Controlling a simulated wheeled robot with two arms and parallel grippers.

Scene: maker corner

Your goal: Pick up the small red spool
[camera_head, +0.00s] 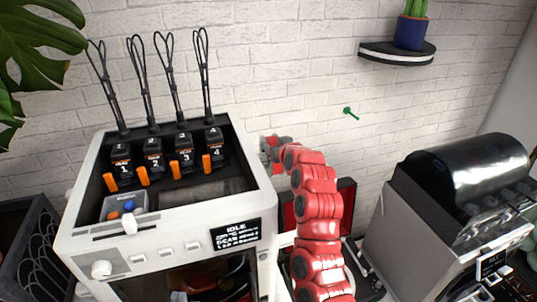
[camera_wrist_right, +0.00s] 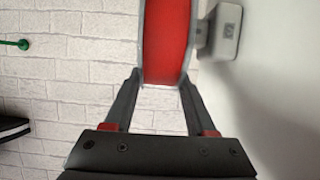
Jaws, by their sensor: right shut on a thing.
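The small red spool (camera_wrist_right: 166,42) fills the top middle of the right wrist view, with red winding between two pale grey flanges. My right gripper (camera_wrist_right: 161,82) is shut on it, one finger at each flange. In the head view my right gripper (camera_head: 270,146) is at the printer's right side, near the back wall; I cannot make out the spool there. In the wrist view a grey bracket (camera_wrist_right: 225,32) on a white surface is right beside the spool. I cannot tell whether they touch. My left gripper is not in view.
The white printer (camera_head: 262,190) stands just left of my right arm, with several black feeders and wire loops on top. A grey machine with a black drum (camera_head: 470,170) stands at the right. A shelf (camera_head: 398,54) with a potted cactus and a green peg (camera_head: 350,112) are on the brick wall.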

